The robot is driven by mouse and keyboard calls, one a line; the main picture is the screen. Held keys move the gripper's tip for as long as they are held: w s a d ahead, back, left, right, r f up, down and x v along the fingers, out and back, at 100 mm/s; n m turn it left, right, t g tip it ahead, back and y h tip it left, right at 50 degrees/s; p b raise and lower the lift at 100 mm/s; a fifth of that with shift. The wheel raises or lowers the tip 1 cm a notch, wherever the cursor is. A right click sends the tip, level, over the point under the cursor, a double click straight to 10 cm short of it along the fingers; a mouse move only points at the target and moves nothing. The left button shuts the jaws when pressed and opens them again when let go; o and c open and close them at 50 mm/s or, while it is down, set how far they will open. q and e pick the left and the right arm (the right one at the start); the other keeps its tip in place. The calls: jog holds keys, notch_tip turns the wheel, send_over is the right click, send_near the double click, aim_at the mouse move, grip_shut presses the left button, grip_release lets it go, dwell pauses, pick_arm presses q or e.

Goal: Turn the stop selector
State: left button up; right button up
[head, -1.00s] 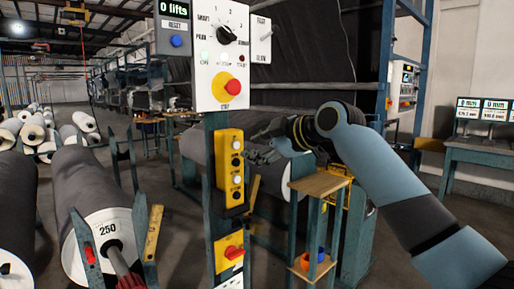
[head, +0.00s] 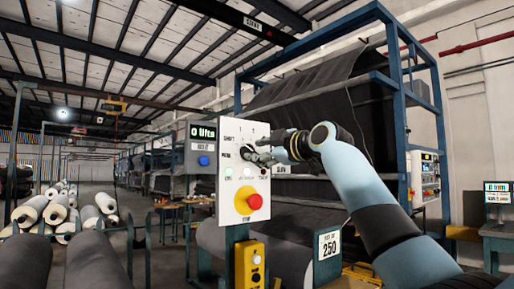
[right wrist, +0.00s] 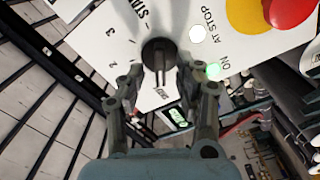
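The stop selector is a black knob (right wrist: 158,54) on a white panel (right wrist: 105,42). In the head view the knob (head: 247,153) is partly hidden by my right gripper (head: 264,156), which reaches in from the right. In the right wrist view my right gripper (right wrist: 161,88) has its two fingers apart, one on each side of the knob's lower part. I cannot tell whether they touch it. The knob's bar points down in that view, towards a small word that is hard to read. Numbers ring the knob. My left gripper is not in view.
Below the knob is a red stop button (head: 255,202) on a yellow plate. A grey counter box (head: 203,146) reading "0 lifts" adjoins the panel. A yellow button box (head: 249,263) hangs below.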

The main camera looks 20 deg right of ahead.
jog(key=shift+w+a, duration=0.25)
jog(key=shift+w, duration=0.3)
grip_shut()
